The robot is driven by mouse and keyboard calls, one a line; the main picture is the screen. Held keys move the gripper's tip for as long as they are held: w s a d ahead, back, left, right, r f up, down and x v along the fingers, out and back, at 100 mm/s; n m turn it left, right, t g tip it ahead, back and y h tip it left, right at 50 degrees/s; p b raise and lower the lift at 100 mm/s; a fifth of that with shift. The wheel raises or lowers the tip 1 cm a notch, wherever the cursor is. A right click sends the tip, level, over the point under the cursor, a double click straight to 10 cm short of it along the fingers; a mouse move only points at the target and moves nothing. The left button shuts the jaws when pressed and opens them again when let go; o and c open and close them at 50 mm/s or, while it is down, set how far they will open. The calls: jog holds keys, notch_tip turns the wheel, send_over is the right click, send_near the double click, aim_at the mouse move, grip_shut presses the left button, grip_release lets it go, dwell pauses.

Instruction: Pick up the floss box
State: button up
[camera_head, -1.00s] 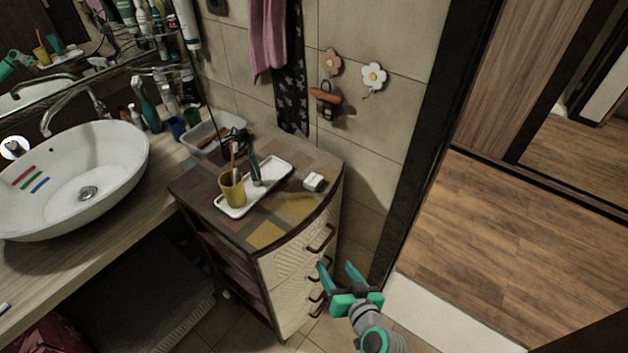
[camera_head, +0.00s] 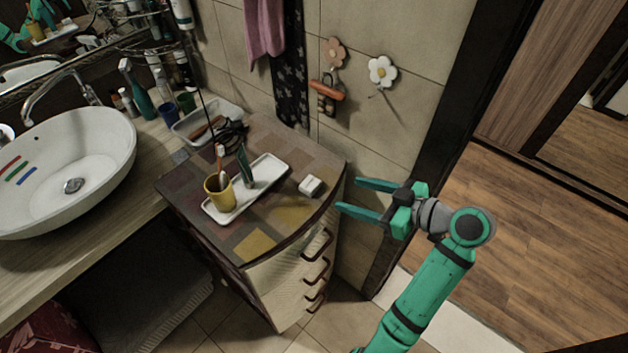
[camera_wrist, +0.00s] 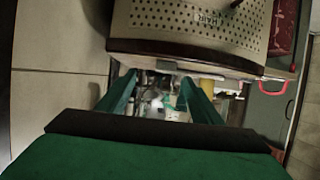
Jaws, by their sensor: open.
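A small white box (camera_head: 311,186), which looks like the floss box, lies on the patchwork top of the cabinet (camera_head: 255,241), near its right edge. My gripper (camera_head: 349,195) is to the right of the box, just beyond the cabinet's right edge. Its two teal fingers are spread, point left toward the box and hold nothing. In the wrist view my gripper (camera_wrist: 158,76) also shows its fingers apart. I cannot make out the box in the wrist view.
A white tray (camera_head: 222,216) with a yellow cup (camera_head: 218,196), brushes and a tube stands left of the box. A plastic bin (camera_head: 190,127) is behind. The tiled wall (camera_head: 375,120) and dark door frame (camera_head: 440,130) lie close behind my gripper. A sink (camera_head: 95,150) is at left.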

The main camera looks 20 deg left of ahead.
aim_at(317, 187)
jog(key=shift+s+a+r+x, duration=0.15)
jog(key=shift+s+x, duration=0.1)
jog(key=shift+x, duration=1.3)
jog(key=shift+s+a+r+x, duration=0.15)
jog(key=shift+s+r+x, duration=0.05)
jog(key=shift+x, duration=1.35)
jog(key=shift+s+a+r+x, duration=0.15)
jog(key=shift+s+x, duration=0.1)
jog(key=shift+x, duration=1.25)
jog(key=c, duration=1.1)
